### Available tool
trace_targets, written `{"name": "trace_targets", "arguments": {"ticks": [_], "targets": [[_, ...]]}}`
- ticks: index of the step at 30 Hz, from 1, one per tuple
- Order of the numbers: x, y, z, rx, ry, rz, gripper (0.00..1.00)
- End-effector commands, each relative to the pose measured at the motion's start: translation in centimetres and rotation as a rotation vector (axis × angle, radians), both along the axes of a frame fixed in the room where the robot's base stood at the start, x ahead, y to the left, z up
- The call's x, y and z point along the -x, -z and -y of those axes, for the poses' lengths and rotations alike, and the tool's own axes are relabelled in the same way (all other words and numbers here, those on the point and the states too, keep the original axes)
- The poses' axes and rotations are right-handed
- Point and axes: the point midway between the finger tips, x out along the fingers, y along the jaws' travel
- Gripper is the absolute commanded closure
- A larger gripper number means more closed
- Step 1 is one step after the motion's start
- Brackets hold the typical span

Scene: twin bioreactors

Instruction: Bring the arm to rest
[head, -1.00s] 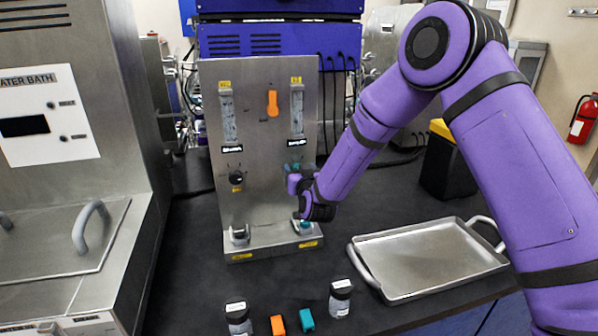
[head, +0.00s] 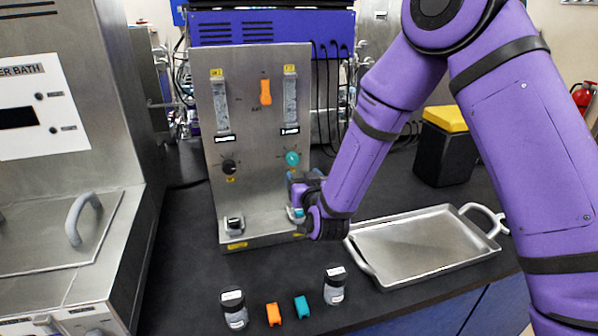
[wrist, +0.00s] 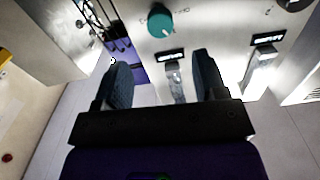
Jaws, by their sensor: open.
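My purple arm reaches in from the right of the head view. My gripper (head: 300,188) is in front of the lower right part of the steel flow panel (head: 263,190), below the teal knob (head: 292,158). In the wrist view my gripper (wrist: 160,80) has its two dark fingers spread apart, with nothing held between them. The teal knob (wrist: 160,20) shows beyond the fingertips. Whether the fingers touch the panel cannot be told. The gripper partly hides the right holder at the panel's foot.
A steel tray (head: 425,246) lies right of the gripper. Two labelled jars (head: 234,309) (head: 335,285), an orange block (head: 273,314) and a teal block (head: 302,307) stand in front. A water bath (head: 60,200) is at the left; a yellow-lidded black bin (head: 445,150) is behind.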

Motion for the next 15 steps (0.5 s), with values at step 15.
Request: {"name": "trace_targets", "arguments": {"ticks": [15], "targets": [[0.39, -0.57, 0.43, 0.003, -0.002, -0.008, 0.35]]}}
